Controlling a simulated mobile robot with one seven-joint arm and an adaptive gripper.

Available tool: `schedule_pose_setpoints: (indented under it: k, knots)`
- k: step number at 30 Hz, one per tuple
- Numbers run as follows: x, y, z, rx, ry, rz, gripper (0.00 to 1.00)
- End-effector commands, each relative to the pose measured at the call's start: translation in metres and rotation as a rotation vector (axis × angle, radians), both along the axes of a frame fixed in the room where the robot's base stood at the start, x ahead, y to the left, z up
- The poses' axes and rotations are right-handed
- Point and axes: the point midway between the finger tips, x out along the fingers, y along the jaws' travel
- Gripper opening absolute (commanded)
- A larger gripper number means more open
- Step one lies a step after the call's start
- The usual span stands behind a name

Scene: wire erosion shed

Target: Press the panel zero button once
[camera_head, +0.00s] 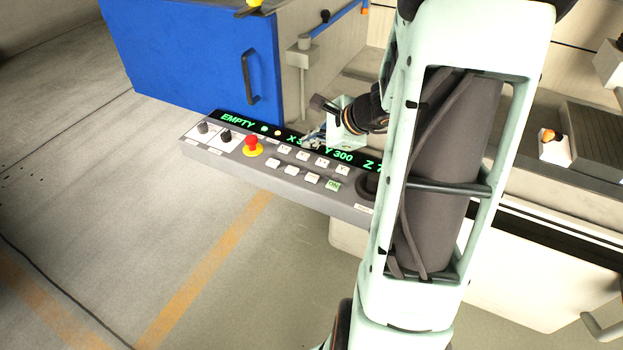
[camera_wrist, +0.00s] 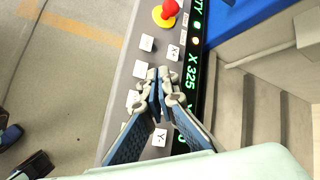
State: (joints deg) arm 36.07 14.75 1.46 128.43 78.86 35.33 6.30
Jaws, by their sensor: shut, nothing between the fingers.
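The grey control panel (camera_head: 293,187) carries two rows of small white keys, a red emergency knob (camera_head: 251,143) on a yellow base, and a black strip with green text reading EMPTY, X, Y 300 and Z. I cannot make out which key is the zero button. A greenish key (camera_head: 333,184) sits at the right end of the front row. In the wrist view, my gripper (camera_wrist: 159,76) is shut and empty over the panel (camera_wrist: 121,82), its tips over the gap between white keys. The fingers hide some keys. In the head view, its tips (camera_head: 314,138) show near the display strip.
A blue door (camera_head: 190,55) with a dark handle stands behind the panel. Black knobs (camera_head: 225,136) sit at the panel's left end. My arm covers the panel's right end. Open floor (camera_head: 250,270) lies in front.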

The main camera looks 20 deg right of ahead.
Motion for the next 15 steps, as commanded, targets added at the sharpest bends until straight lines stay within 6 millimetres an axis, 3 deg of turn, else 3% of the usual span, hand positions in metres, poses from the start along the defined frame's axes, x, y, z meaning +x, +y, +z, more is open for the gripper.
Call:
schedule_pose_setpoints:
  k: [4, 15]
  knots:
    - [-0.0028, -0.0072, -0.0029, 0.07, 0.001, -0.081, 0.0]
    - [-0.0027, -0.0079, -0.0028, 0.084, 0.001, -0.094, 0.0]
